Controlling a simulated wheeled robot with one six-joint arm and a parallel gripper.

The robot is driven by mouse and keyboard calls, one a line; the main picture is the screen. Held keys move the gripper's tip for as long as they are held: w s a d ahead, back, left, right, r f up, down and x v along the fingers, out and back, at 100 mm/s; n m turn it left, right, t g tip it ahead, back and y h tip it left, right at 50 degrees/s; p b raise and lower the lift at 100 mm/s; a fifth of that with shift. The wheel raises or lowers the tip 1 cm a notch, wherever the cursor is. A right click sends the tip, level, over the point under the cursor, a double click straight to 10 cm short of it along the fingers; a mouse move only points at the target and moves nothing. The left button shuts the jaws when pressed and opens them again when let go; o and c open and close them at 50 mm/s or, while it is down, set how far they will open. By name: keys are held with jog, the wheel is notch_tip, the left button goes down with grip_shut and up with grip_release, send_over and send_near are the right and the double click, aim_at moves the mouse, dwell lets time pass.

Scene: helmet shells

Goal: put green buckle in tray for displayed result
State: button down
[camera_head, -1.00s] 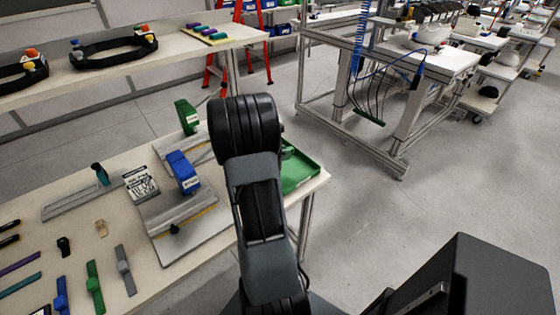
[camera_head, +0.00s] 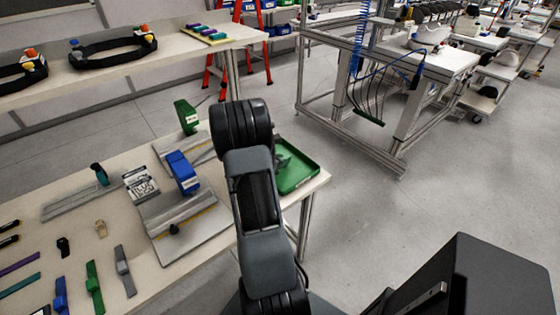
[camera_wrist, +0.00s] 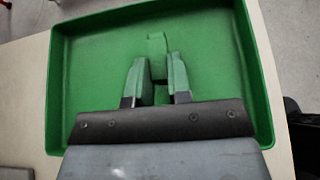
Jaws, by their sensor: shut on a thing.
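The green tray (camera_head: 299,178) sits at the right end of the near table, partly behind my arm. In the wrist view the tray (camera_wrist: 95,65) fills most of the picture. My gripper (camera_wrist: 158,72) is over the tray's inside, its two fingers pointing in toward the floor of it. It is shut on the green buckle (camera_wrist: 157,46), whose end sticks out past the fingertips. The buckle is close in colour to the tray, and I cannot tell whether it touches the tray floor.
A blue device (camera_head: 183,172) and a green device (camera_head: 186,116) stand on the table left of my arm, by a black-and-white card (camera_head: 141,183). Several straps and small parts lie at the front left. A shelf with black rings (camera_head: 113,48) stands behind.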

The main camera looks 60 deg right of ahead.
jog(key=shift+f, duration=0.25)
jog(key=c, duration=1.1)
grip_release()
jog(key=shift+r, duration=0.1)
jog(key=shift+o, duration=0.2)
jog(key=shift+r, duration=0.25)
jog(key=v, duration=1.2)
jog(key=s+a+r+m+t+y, duration=0.1)
jog(key=a+m+y, duration=0.3)
jog(key=a, duration=0.6)
jog(key=s+a+r+m+t+y, duration=0.2)
jog(key=a+r+m+t+y, duration=0.1)
jog(key=a, duration=0.8)
jog(key=s+a+r+m+t+y, duration=0.1)
jog(key=a+r+m+t+y, duration=0.2)
jog(key=a+m, duration=0.4)
jog(key=a+r+y, duration=0.1)
jog(key=a+y, duration=0.1)
jog(key=a, duration=0.2)
jog(key=shift+s+a, duration=0.15)
